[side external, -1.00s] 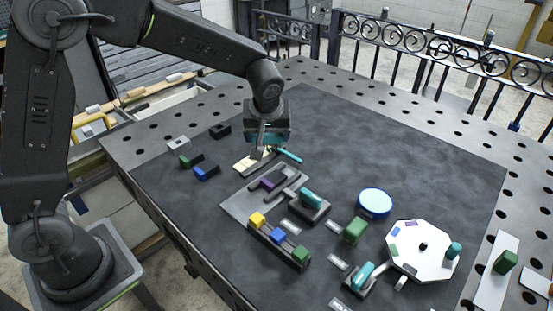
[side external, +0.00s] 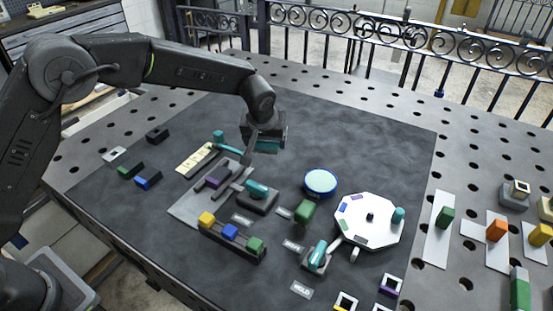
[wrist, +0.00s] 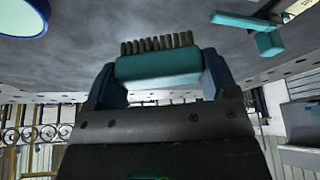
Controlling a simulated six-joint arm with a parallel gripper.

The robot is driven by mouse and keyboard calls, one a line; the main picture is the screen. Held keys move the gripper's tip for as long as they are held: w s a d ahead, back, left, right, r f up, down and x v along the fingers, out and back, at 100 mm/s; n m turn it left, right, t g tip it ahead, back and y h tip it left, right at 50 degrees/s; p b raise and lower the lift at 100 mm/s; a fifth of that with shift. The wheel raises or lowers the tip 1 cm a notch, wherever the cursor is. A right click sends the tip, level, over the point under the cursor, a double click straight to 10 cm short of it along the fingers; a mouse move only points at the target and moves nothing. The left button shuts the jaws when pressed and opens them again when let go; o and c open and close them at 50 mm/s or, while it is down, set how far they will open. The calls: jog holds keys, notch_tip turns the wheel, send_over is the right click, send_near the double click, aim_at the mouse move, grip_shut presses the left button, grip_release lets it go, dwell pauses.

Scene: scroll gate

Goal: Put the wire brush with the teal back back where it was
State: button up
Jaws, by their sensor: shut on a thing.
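The wire brush with the teal back (wrist: 158,65) is clamped between the fingers of my gripper (wrist: 160,72) in the wrist view, its dark bristles pointing up in that picture. In the side view my gripper (side external: 262,136) hangs above the dark mat, right of a teal-headed tool and left of the blue-rimmed round dish. The brush (side external: 268,149) shows there only as a little teal at the jaws. It looks clear of the mat.
A teal-headed tool (side external: 228,146) lies by a pale strip (side external: 196,158). A grey plate (side external: 186,209), a block rack (side external: 232,242), teal-topped holders (side external: 257,190) (side external: 318,256), a round dish (side external: 320,182) and a white octagonal board (side external: 368,231) crowd the front. The mat's back right is clear.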

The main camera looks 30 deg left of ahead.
aim_at(276, 154)
jog(key=d+f, duration=0.1)
jog(key=d, duration=0.1)
jog(key=shift+w+d+f, duration=0.35)
jog(key=shift+d, duration=0.05)
jog(key=shift+f, duration=2)
jog(key=shift+f, duration=0.1)
jog(key=o, duration=0.8)
jog(key=shift+f, duration=0.1)
jog(key=v, duration=1.2)
jog(key=shift+r, duration=0.2)
